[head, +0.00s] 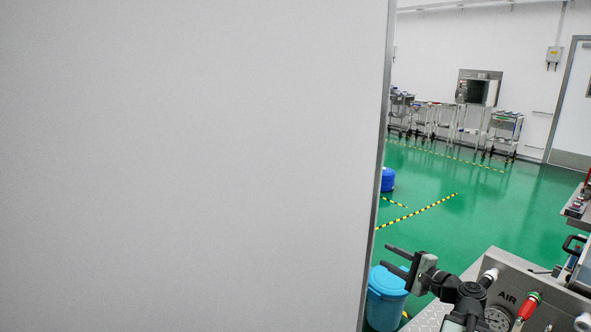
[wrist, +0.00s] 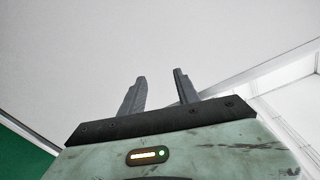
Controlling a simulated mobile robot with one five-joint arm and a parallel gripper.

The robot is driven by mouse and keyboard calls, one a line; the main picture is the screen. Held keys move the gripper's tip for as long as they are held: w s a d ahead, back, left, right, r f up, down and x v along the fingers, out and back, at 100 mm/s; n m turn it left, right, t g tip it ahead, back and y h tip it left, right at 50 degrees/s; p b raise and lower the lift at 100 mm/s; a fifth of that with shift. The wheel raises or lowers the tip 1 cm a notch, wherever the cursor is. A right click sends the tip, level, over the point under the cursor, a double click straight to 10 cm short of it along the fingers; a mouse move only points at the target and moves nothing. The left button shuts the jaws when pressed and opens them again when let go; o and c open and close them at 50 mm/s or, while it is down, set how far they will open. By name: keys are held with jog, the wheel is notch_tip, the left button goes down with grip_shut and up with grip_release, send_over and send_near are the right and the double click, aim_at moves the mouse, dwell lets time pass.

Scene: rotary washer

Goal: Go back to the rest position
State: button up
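I cannot tell how far the fingertips are from that surface.
The panel fills the left of the head view. A blue lidded bin (head: 386,300) stands below my gripper. A metal unit marked AIR (head: 507,298), with a gauge, is at the lower right. Green floor (head: 470,220) lies open beyond; carts (head: 503,132) line the far wall.

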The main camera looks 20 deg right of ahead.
jog(key=w+a+f+n+g+y, duration=0.2)
jog(key=w+a+f+n, duration=0.1)
jog(key=a, duration=0.4)
jog(key=w+a+f+n+g+y, duration=0.1)
jog(key=w+a+f+n+g, duration=0.15)
jog(key=a, duration=0.45)
jog(key=s+a+f+n+g+h+p, duration=0.1)
jog(key=a+f+n+g, duration=0.3)
jog(key=a, duration=0.4)
jog(key=s+a+f+n+g+h, duration=0.1)
jog(key=a+f+n+g+h, duration=0.2)
jog(key=a, duration=0.6)
jog(key=s+a+f+n+g+h+p, duration=0.1)
jog(key=s+a+f+n+g+h, duration=0.1)
jog(key=a+f+n+g, duration=0.3)
jog(key=a+f+n, duration=0.1)
jog(key=a+n, duration=0.1)
jog(key=a, duration=0.2)
jog(key=shift+a+p, duration=0.2)
jog(key=shift+p, duration=0.15)
jog(key=shift+d+f, duration=0.1)
